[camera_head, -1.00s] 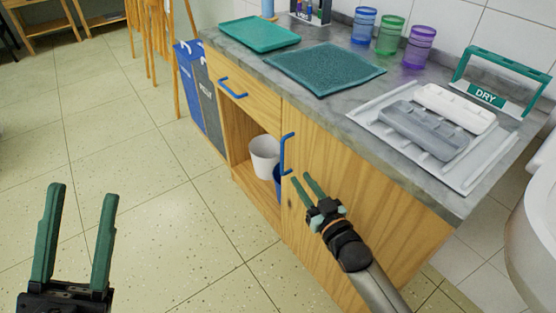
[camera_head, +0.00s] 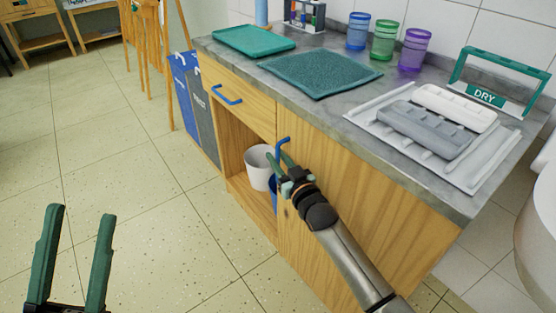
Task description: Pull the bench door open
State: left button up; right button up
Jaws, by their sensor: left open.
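The wooden bench door (camera_head: 345,222) is on the right part of the bench front and looks closed. Its blue vertical handle (camera_head: 281,148) is at the door's left edge, and its lower part is hidden behind my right gripper. My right gripper (camera_head: 279,161) is at the handle, with its green fingers on or around it. I cannot tell whether the fingers are shut on it. My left gripper (camera_head: 80,215) is open and empty, over the floor at the lower left, away from the bench.
An open compartment left of the door holds a white bucket (camera_head: 258,167) and a blue one. A drawer with a blue handle (camera_head: 227,95) is above. Blue and grey bins (camera_head: 203,112) stand left. The worktop (camera_head: 340,103) holds trays and cups. Floor in front is clear.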

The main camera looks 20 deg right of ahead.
grip_shut()
dwell(1.4)
